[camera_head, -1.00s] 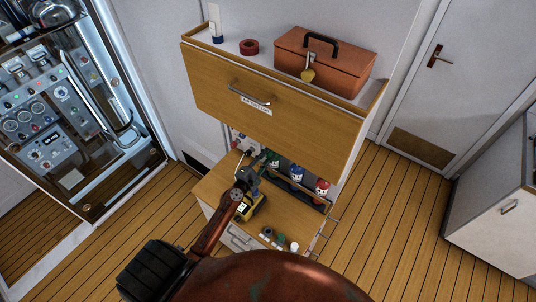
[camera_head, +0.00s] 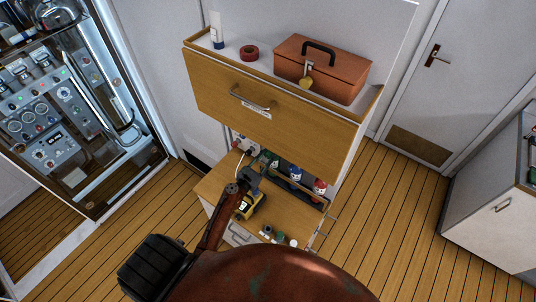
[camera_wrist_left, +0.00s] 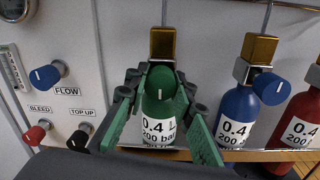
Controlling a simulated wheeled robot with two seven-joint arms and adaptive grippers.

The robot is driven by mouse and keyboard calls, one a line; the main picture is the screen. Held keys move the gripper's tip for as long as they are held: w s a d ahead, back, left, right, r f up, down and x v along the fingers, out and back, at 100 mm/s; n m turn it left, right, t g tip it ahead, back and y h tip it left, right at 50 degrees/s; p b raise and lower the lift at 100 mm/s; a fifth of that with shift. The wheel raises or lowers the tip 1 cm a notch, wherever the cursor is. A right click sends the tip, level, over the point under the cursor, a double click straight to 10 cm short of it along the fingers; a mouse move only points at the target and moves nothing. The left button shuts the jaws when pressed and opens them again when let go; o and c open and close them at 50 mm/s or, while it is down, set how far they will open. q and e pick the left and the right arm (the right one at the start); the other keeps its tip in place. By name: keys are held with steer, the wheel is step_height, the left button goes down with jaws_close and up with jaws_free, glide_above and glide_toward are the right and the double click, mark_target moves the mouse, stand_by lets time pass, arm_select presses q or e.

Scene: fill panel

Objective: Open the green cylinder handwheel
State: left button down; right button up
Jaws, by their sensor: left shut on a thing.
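The green cylinder (camera_wrist_left: 158,132) stands upright at the panel in the left wrist view, labelled 0.4 and 200 bar. Its round green handwheel (camera_wrist_left: 162,84) faces the camera with a vertical white mark. My left gripper (camera_wrist_left: 161,80) has its green fingers on both sides of the handwheel and is shut on it. In the head view my left gripper (camera_head: 250,178) is in front of the shelf, partly covering the green cylinder (camera_head: 272,164). My right gripper is not in view.
A blue cylinder (camera_wrist_left: 237,112) and a red cylinder (camera_wrist_left: 298,128) stand to the right. A blue FLOW knob (camera_wrist_left: 45,76), a red BLEED knob (camera_wrist_left: 36,134) and a black TOP UP knob (camera_wrist_left: 80,138) are left. A yellow tool (camera_head: 249,205) lies below my gripper.

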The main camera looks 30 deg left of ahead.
arm_select(q)
steer(key=shift+n, duration=0.6)
steer(key=c, duration=1.6)
jaws_free()
steer(key=s, duration=1.2)
steer(key=shift+a, duration=0.2)
